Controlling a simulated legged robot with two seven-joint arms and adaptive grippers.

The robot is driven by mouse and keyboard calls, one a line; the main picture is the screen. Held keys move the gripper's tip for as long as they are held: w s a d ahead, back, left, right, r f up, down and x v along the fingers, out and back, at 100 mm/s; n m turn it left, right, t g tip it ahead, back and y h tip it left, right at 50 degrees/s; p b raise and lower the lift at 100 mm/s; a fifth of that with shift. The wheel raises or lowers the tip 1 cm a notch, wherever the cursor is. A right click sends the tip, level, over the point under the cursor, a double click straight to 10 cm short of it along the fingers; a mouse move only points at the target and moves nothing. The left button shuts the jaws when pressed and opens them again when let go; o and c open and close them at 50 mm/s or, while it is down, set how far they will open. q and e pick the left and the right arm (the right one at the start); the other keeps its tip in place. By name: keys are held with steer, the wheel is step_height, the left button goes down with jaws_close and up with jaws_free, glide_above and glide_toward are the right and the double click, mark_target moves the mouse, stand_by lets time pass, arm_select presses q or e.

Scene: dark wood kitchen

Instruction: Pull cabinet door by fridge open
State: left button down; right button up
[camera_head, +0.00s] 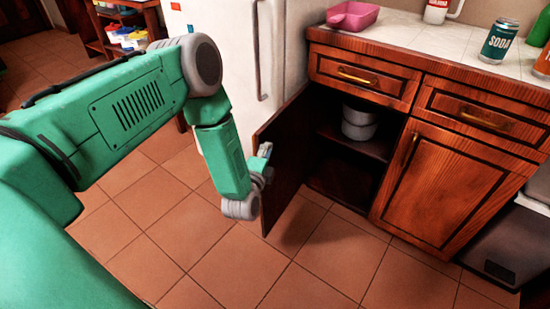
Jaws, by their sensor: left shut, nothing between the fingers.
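The cabinet door (286,171) beside the white fridge (230,45) stands open, swung out toward me on its left side. Inside the cabinet, grey pots or bowls (358,123) sit on a shelf, with a dark space below. My left gripper (266,150) is shut and empty, at the outer edge of the open door, on its left side. I cannot tell whether it touches the door. My right gripper is not in view.
A closed cabinet door (440,185) is to the right, with closed drawers (362,76) above. The counter (440,42) holds a pink container (352,16), a soda can (499,42) and bottles. A grey bin (505,245) stands at the far right. The tiled floor in front is clear.

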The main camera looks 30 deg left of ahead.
arm_select(q)
steer(key=shift+a+f, duration=0.2)
steer(key=shift+a, duration=0.65)
steer(key=a+m+h, duration=0.1)
steer(key=a+h, duration=0.1)
steer(key=a, duration=0.6)
steer(key=shift+p, duration=0.35)
